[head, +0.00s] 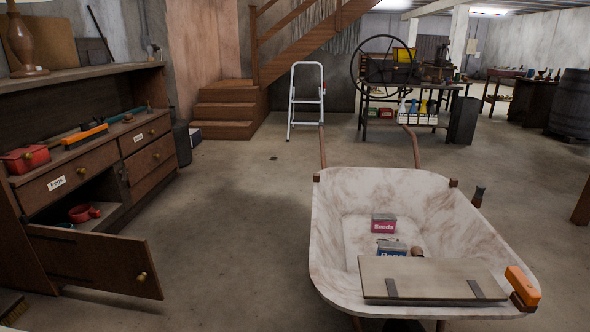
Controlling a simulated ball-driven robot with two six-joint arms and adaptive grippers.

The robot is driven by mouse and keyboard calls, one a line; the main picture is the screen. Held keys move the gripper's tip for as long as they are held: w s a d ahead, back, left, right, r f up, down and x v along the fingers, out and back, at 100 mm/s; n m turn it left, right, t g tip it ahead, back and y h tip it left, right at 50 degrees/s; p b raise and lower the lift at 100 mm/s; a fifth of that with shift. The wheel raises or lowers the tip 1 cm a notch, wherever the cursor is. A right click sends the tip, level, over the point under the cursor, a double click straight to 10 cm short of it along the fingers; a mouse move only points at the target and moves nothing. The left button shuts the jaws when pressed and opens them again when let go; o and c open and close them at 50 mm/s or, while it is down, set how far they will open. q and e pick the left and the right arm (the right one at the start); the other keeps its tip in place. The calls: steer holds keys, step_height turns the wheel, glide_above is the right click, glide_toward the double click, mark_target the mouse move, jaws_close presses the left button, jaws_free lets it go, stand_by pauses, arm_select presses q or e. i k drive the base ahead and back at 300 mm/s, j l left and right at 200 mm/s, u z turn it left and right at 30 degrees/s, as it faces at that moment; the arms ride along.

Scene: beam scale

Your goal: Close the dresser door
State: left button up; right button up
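The wooden dresser (111,149) stands along the left wall. Its lower door (90,262) hangs open, swung out into the room, with a round brass knob (142,277) near its free edge. Inside the open compartment a red pot with a handle (84,212) shows on the shelf. The drawers above the opening look shut. Neither of my grippers shows in the head view.
A marbled wheelbarrow (332,235) stands at the right front, holding boxes and a flat board (430,277). Bare concrete floor (235,235) lies between it and the dresser door. A brush (12,308) lies at the lower left. A stepladder (306,97) stands further back.

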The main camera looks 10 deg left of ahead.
mark_target(120, 264)
steer(key=j+u, duration=0.2)
steer(key=u, duration=1.6)
